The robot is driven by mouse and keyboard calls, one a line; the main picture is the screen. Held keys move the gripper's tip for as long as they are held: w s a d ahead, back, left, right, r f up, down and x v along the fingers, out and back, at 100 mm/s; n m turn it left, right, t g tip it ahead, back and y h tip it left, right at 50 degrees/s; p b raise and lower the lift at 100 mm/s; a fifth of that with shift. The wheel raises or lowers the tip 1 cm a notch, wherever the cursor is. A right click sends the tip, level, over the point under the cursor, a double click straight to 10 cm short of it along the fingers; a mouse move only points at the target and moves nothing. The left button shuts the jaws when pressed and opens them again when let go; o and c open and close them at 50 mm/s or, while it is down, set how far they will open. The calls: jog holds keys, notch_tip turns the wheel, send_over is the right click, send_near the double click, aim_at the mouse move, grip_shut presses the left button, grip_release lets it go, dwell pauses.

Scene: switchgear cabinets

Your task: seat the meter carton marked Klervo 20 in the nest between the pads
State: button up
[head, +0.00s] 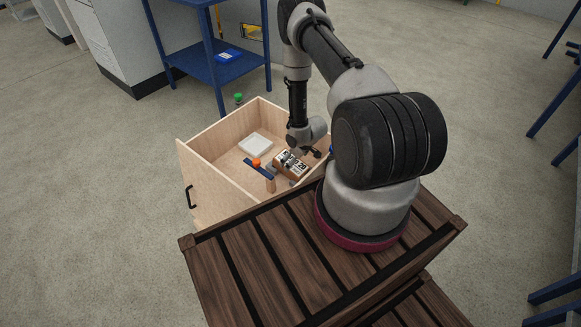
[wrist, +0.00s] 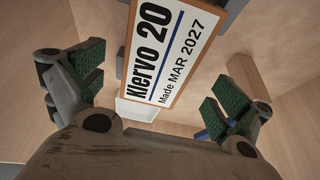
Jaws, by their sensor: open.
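The meter carton (head: 291,165) is brown with a white label and lies inside an open wooden drawer in the head view. In the wrist view the carton (wrist: 163,50) shows its label, "Klervo 20, Made MAR 2027". My gripper (head: 306,152) is right at the carton in the head view, its fingers partly hidden. In the wrist view my gripper (wrist: 157,92) is open, its green-padded fingers spread wide, with the carton's label seen between and beyond them. I cannot make out the nest or its pads clearly.
The wooden drawer (head: 222,187) has raised walls around the carton. It also holds a flat white box (head: 255,145), a blue strip (head: 258,168) with an orange knob (head: 256,162), and a wooden block (head: 270,185). A blue shelf stand (head: 215,68) stands behind.

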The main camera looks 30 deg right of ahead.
jog(key=x, duration=0.4)
jog(key=shift+d, duration=0.1)
jog(key=c, duration=1.5)
notch_tip(320, 180, up, 9)
jog(key=shift+r, duration=0.2)
jog(key=shift+c, duration=0.2)
jog(key=shift+f+g+h, duration=0.2)
jog(key=shift+f+g, duration=0.35)
jog(key=shift+f, duration=1.2)
jog(key=shift+f+g+h, duration=0.2)
jog(key=shift+f+g, duration=0.35)
jog(key=shift+f, duration=1.15)
